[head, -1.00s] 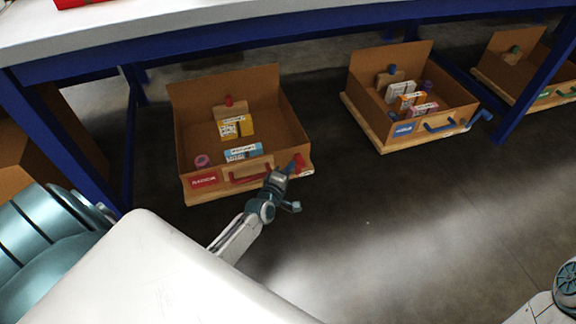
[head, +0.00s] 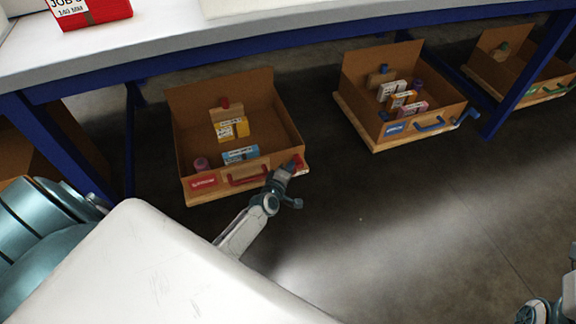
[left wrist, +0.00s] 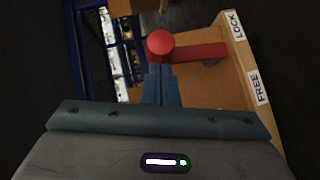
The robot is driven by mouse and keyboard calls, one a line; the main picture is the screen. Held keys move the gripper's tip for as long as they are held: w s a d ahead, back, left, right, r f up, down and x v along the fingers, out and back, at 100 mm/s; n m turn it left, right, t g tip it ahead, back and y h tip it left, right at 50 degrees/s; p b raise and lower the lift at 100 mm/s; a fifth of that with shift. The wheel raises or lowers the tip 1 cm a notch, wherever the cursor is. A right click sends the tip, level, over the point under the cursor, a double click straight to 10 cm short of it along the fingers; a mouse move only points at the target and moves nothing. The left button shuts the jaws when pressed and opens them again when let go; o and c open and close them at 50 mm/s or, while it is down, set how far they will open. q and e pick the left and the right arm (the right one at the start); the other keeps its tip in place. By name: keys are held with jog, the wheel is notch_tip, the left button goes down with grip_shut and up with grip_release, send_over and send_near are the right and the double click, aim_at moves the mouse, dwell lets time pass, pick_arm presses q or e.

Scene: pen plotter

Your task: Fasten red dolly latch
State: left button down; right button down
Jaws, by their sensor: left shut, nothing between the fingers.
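The red dolly latch (left wrist: 200,53) is a red bar with a round knob (left wrist: 160,43) at its left end in the left wrist view. Its right end lies by the wooden edge, between the LOCK label (left wrist: 236,25) and the FREE label (left wrist: 258,88), nearer LOCK. In the head view the latch (head: 298,160) is at the front right corner of the red-labelled box's dolly (head: 225,194). My left gripper (head: 286,168) is shut and empty. Its fingers (left wrist: 161,84) are just below the knob; I cannot tell whether they touch it. My right gripper's fingers are out of view.
The red-labelled cardboard box (head: 286,120) holds several small packs and has a red handle (head: 248,178). A blue-handled box (head: 355,80) and a green-handled box (head: 515,72) stand to the right. The blue-framed table (head: 220,80) is overhead. Floor (head: 400,210) in front is clear.

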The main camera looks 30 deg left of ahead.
aim_at(302, 163)
pick_arm(q)
jog(key=shift+w+d+r+p, duration=0.15)
jog(key=shift+p, duration=0.25)
jog(key=shift+w+d+r+p, duration=0.1)
jog(key=shift+w+d+p, duration=0.2)
jog(key=shift+p, duration=0.4)
jog(key=shift+w+d+p, duration=0.35)
jog(key=shift+w+d, duration=0.55)
jog(key=shift+w, duration=0.25)
jog(key=shift+w+d, duration=0.1)
jog(key=shift+w+d+r, duration=0.1)
jog(key=shift+r, duration=0.1)
